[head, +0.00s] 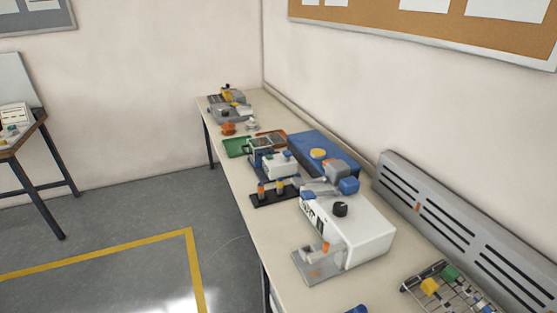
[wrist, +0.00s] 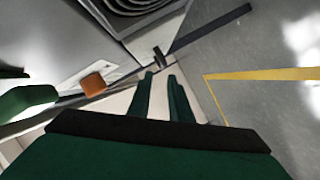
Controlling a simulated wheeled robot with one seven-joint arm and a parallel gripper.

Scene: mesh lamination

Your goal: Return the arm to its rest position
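My gripper (wrist: 160,75) shows in the wrist view as two dark green fingers pointing up the picture. The fingers stand apart, with a gap between them and nothing visible held in it. A small dark piece (wrist: 158,56) shows just beyond the fingertips; I cannot tell what it is. In the head view my arm and gripper are not seen.
A long bench (head: 245,205) runs along the right wall. It bears a white machine (head: 350,235), a blue box (head: 325,150), a black rack (head: 273,197) and a wire basket (head: 455,290). The floor (head: 100,225) left of it is clear, with yellow tape (head: 110,252).

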